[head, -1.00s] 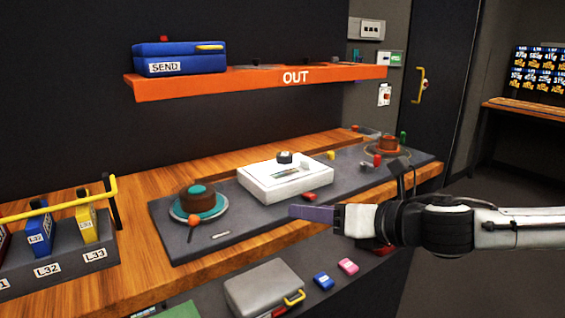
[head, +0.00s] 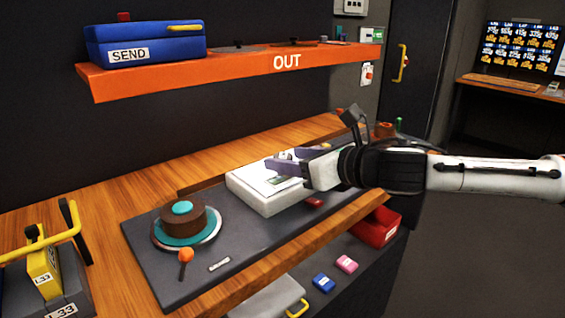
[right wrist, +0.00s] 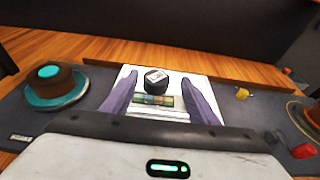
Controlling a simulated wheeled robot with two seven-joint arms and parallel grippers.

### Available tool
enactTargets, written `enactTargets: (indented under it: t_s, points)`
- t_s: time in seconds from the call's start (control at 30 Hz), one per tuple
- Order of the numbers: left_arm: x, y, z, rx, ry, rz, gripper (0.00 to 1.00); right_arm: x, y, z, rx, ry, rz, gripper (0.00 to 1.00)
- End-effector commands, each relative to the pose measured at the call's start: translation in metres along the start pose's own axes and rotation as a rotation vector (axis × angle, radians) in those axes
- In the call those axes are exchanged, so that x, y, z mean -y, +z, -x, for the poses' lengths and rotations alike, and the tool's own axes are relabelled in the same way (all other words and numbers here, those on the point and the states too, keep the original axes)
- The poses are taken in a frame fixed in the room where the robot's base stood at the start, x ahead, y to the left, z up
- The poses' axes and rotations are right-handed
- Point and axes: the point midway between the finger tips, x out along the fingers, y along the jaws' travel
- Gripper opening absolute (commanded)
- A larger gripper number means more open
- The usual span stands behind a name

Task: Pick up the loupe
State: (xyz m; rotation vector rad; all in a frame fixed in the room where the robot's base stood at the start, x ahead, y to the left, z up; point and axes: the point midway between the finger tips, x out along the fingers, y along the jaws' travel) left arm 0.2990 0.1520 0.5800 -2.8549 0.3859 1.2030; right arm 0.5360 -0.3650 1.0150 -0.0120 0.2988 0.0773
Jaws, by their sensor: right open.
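The loupe, a short black cylinder with a pale marked top (right wrist: 155,82), stands upright on the white box (head: 254,196) near its far edge. In the right wrist view it sits between the two purple fingers of my right gripper (right wrist: 160,77), apart from both. In the head view my right gripper (head: 287,163) is over the white box and its fingers hide most of the loupe. My right gripper is open and empty. My left gripper is not in view.
An orange shelf (head: 230,72) with a blue SEND case (head: 145,42) overhangs behind. A red bin (head: 377,228) is below right.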

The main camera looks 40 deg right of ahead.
Motion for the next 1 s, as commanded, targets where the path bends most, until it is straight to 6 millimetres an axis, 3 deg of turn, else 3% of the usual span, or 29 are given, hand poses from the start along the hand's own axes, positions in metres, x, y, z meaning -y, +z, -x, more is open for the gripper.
enactTargets:
  t_s: [0.27,0.7,1.0]
  points:
    - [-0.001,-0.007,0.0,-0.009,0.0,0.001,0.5,-0.001,-0.001,-0.011,-0.001,0.001,-0.003,0.54]
    - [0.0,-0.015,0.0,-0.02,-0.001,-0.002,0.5,-0.006,-0.004,-0.056,0.0,0.001,-0.003,0.54]
    - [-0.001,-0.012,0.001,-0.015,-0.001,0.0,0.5,-0.006,-0.005,-0.059,-0.002,0.0,0.0,0.54]
